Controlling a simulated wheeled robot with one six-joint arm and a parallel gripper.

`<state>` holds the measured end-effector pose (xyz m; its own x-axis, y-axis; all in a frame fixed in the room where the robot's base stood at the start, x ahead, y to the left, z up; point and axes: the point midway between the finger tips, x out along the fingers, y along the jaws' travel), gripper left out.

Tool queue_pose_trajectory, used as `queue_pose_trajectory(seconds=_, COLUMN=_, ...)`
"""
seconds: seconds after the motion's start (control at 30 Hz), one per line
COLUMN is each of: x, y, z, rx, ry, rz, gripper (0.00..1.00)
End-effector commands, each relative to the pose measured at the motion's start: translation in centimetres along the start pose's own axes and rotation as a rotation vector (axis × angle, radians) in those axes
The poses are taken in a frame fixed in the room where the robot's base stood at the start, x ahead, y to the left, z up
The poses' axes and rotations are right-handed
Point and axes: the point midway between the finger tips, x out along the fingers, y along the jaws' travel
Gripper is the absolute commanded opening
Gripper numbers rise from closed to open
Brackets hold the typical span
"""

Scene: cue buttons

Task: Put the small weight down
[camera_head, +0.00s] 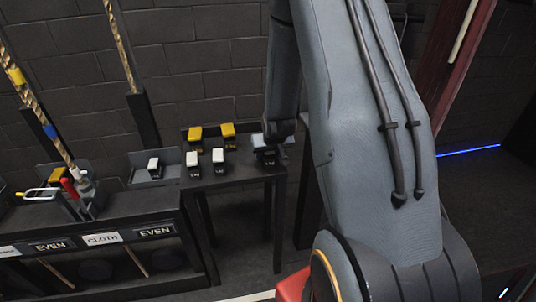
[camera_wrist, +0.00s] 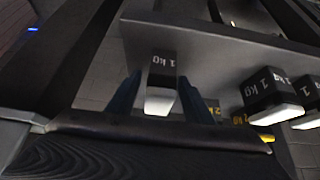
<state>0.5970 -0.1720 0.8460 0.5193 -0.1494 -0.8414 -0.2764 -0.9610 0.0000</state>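A small dark weight (camera_wrist: 162,68) marked 1 kg, with a white top, shows in the middle of the wrist view, its lettering upside down. My gripper (camera_wrist: 160,88) has one dark blue finger on each side of it, both very close. Whether the fingers press on the weight or stand slightly apart is not clear. In the head view my gripper (camera_head: 272,140) is low at the right end of the small dark table (camera_head: 235,181), with the weight's dark body (camera_head: 265,158) just under it. I cannot tell whether the weight's base touches the tabletop.
Two white-topped weights (camera_head: 193,164) (camera_head: 218,161) and two yellow-topped ones (camera_head: 195,138) (camera_head: 228,136) stand left of my gripper. A longer dark bench (camera_head: 120,212) adjoins on the left, with another white-topped weight (camera_head: 155,168) and signs reading EVEN and CLOTH. A brick wall is behind.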

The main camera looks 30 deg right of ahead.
Motion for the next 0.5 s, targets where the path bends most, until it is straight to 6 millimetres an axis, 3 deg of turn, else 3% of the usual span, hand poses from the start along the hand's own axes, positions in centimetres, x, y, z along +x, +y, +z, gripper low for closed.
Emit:
queue_pose_trajectory(seconds=0.27, x=-1.1, y=0.0, z=-0.3, rx=0.000, ry=0.003, rz=0.000, gripper=0.47)
queue_pose_trajectory(seconds=0.5, x=-4.5, y=0.0, z=-0.3, rx=0.000, ry=0.003, rz=0.000, gripper=0.47)
